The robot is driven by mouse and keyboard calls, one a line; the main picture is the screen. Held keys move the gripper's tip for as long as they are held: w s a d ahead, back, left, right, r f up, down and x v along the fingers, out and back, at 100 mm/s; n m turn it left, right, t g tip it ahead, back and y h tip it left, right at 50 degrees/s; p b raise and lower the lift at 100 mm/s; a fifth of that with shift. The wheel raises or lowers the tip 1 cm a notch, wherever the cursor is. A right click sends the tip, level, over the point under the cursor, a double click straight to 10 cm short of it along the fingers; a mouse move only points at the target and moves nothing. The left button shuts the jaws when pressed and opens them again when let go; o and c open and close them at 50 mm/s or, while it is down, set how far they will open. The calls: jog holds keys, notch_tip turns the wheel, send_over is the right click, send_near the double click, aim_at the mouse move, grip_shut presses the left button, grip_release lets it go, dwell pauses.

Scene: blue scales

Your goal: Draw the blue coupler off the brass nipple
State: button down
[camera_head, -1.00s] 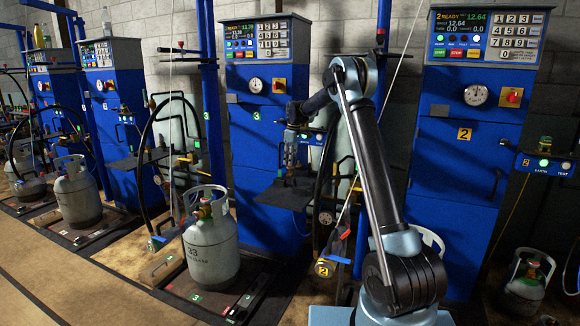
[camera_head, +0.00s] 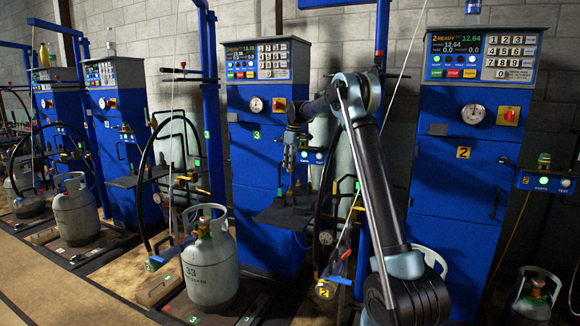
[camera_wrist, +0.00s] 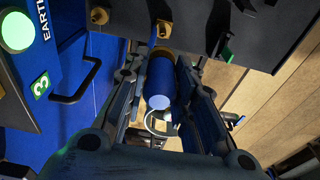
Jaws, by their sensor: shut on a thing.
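In the wrist view the blue coupler (camera_wrist: 161,84) is a smooth blue cylinder between the two dark fingers of my gripper (camera_wrist: 162,70), which is shut on it. A brass-coloured ring shows at the coupler's far end, and a brass fitting (camera_wrist: 163,29) lies just beyond, in line with it, by the dark plate. I cannot tell whether the coupler still sits on the nipple. In the head view my gripper (camera_head: 289,160) points down above the dark shelf of station 3; the coupler is too small to make out there.
More brass fittings (camera_wrist: 98,16) project from the dark plate (camera_wrist: 260,30). A blue panel with a green EARTH lamp (camera_wrist: 17,32) and a black handle (camera_wrist: 78,82) are on the left. Grey cylinder 33 (camera_head: 209,270) stands left of my arm. The blue station 2 cabinet (camera_head: 455,220) is right.

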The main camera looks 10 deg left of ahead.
jog(key=shift+r, duration=2.4)
